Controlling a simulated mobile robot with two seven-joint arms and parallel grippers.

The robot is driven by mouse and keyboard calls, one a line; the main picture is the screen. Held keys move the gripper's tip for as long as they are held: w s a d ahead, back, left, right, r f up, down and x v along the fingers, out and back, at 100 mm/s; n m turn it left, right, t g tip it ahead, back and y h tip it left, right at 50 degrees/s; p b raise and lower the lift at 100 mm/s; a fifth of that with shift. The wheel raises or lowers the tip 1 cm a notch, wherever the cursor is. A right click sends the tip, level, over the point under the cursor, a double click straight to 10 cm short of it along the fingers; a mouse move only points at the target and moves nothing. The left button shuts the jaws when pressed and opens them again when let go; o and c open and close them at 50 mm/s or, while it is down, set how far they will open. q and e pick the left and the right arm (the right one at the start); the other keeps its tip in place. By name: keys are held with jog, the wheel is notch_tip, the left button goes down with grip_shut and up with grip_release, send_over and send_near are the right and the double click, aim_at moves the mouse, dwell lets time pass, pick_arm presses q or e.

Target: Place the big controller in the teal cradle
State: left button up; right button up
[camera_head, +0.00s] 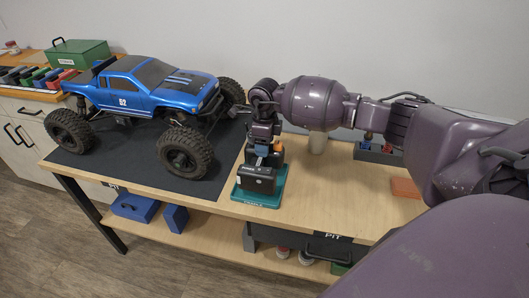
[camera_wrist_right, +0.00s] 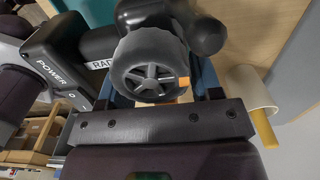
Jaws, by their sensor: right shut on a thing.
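The big controller (camera_head: 256,180) is black, with a boxy base; in the right wrist view its steering wheel (camera_wrist_right: 150,68) and a "POWER" label (camera_wrist_right: 56,73) show. My right gripper (camera_head: 264,150) points down from above and is shut on the controller's upper part. The teal cradle (camera_head: 262,199) sits on the bench right of the dark mat, directly under the controller. The controller's base is at or just over the cradle; I cannot tell whether it rests in it. My left gripper is not in view.
A blue truck (camera_head: 150,85) stands on the dark mat (camera_head: 110,160) to the left. A beige cup (camera_head: 318,143), a grey bin (camera_head: 376,153) and an orange block (camera_head: 405,188) are to the right. A green box (camera_head: 78,54) is at the far left.

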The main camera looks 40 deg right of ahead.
jog(key=shift+f, duration=1.75)
jog(key=shift+f, duration=0.1)
jog(key=o, duration=1.2)
jog(key=shift+f, duration=0.1)
jog(key=shift+o, duration=0.2)
